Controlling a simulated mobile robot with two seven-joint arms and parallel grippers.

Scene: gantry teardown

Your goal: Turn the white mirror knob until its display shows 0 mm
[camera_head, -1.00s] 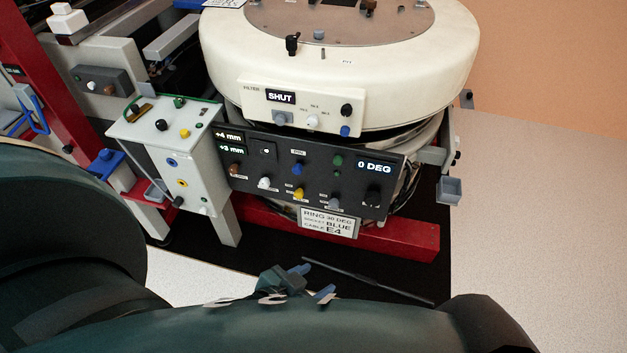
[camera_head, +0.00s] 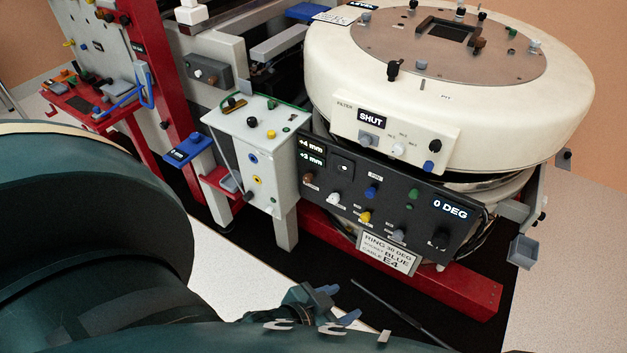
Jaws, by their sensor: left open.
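The white knob (camera_head: 333,199) sits low on the left of the black control panel (camera_head: 390,203), beside a brown knob (camera_head: 308,178). Above them two stacked displays read +4 mm (camera_head: 311,144) and +3 mm (camera_head: 311,157); I cannot tell which one belongs to the white knob. My left gripper (camera_head: 337,304) is open and empty at the bottom of the view, in front of and below the panel, apart from the knob. Its arm fills the lower left. My right gripper is not in view.
A white ring housing (camera_head: 340,60) with a SHUT display overhangs the panel. A white box (camera_head: 255,150) with knobs stands to its left. A red beam (camera_head: 470,288), a label plate (camera_head: 388,254) and a thin dark rod (camera_head: 400,314) lie below. Pale floor is clear at right.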

